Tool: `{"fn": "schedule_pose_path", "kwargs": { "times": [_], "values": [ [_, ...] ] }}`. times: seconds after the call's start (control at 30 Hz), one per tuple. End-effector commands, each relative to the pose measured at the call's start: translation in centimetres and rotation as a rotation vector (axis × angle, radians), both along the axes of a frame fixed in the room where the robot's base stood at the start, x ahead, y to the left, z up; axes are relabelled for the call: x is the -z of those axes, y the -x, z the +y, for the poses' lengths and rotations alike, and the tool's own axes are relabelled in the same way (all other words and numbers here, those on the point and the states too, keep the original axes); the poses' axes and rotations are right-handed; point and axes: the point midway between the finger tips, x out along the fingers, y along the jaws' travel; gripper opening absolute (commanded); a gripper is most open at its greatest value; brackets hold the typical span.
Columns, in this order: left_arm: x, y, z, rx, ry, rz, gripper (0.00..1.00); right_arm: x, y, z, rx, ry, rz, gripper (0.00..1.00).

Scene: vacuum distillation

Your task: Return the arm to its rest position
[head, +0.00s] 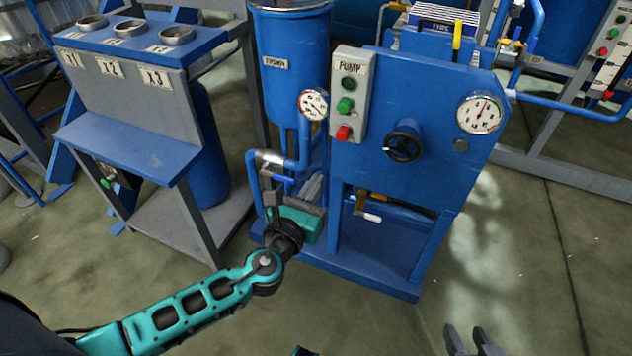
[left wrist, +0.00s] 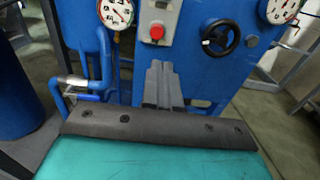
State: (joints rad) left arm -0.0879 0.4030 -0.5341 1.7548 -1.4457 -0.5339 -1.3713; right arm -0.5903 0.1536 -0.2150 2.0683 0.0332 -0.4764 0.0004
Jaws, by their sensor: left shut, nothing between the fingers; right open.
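My left arm (head: 195,305), teal with dark joints, reaches in from the lower left. Its gripper (head: 312,188) is in front of the lower pipework of the blue pump unit (head: 425,95). The left wrist view shows its grey fingers (left wrist: 162,85) together and empty, with the pump panel behind them. I cannot tell whether it touches the pipes. My right gripper (head: 472,341) shows only its dark fingertips at the bottom edge, apart and empty, over bare floor.
Close to the left gripper are a blue-handled pipe valve (head: 275,178) and a blue vertical tank (head: 291,70). The panel carries a handwheel (head: 404,141) and a red button (head: 343,133). A blue stand (head: 130,140) is at left. The floor (head: 530,270) at lower right is clear.

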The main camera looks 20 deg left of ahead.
Motion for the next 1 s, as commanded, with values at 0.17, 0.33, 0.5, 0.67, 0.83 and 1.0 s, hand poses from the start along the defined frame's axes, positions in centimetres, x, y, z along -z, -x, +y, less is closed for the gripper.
{"fn": "schedule_pose_path", "kwargs": {
  "times": [0.17, 0.33, 0.5, 0.67, 0.83, 1.0],
  "values": [
    [0.0, 0.0, 0.0, 0.000, 0.000, 0.000, 0.00, 0.0, 0.0, 0.0, 0.000, 0.000, 0.000, 0.43],
    [0.2, 0.1, 0.0, -0.003, 0.034, 0.012, 0.00, 0.0, 0.0, 0.0, 0.000, 0.000, 0.000, 0.43],
    [2.3, 1.9, 0.2, -0.057, 0.415, 0.133, 0.00, 0.0, 0.0, 0.0, 0.000, 0.000, 0.000, 0.43],
    [5.6, 5.4, -0.1, -0.204, 1.098, 0.309, 0.00, 0.0, 0.0, 0.0, 0.001, -0.001, 0.000, 0.43],
    [7.9, 9.4, -1.0, -0.430, 1.836, 0.434, 0.00, 0.0, 0.0, 0.0, 0.002, -0.002, 0.001, 0.43],
    [8.7, 12.8, -2.1, -0.676, 2.460, 0.474, 0.00, 0.0, 0.1, 0.1, 0.003, -0.004, 0.002, 0.43]
  ]
}}
